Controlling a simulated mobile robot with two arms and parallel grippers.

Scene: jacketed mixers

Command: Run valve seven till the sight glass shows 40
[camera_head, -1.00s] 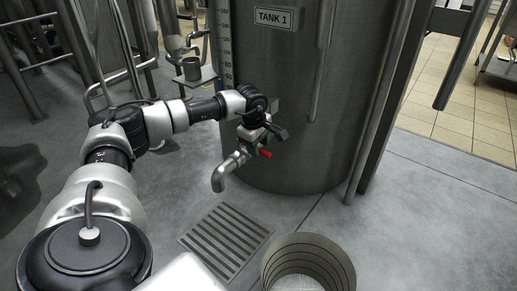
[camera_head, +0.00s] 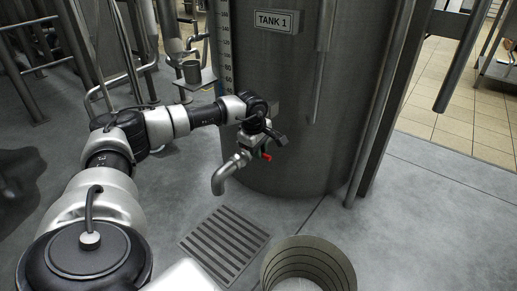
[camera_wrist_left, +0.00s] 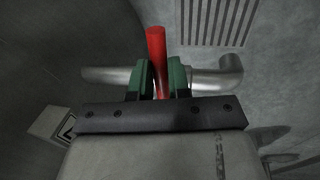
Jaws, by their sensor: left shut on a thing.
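Tank 1 (camera_head: 285,75) is a big grey steel cylinder. A metal outlet pipe with a down-turned spout (camera_head: 219,180) sits low on its front. The valve's red handle (camera_head: 266,156) shows beside my left gripper (camera_head: 262,142). In the left wrist view, the green-padded left gripper (camera_wrist_left: 160,82) is shut on the red handle (camera_wrist_left: 156,45), with the pipe (camera_wrist_left: 215,79) running crosswise behind. The numbered sight glass scale (camera_head: 225,45) runs up the tank's left side. My arm hides its lower end, and I cannot read the level. My right gripper is not in view.
A floor drain grate (camera_head: 224,243) lies below and beside the spout. An open round bin (camera_head: 308,262) stands at the front. A small metal cup (camera_head: 192,71) rests on a shelf (camera_head: 197,80) left of the tank. A label plate (camera_wrist_left: 60,124) shows in the wrist view.

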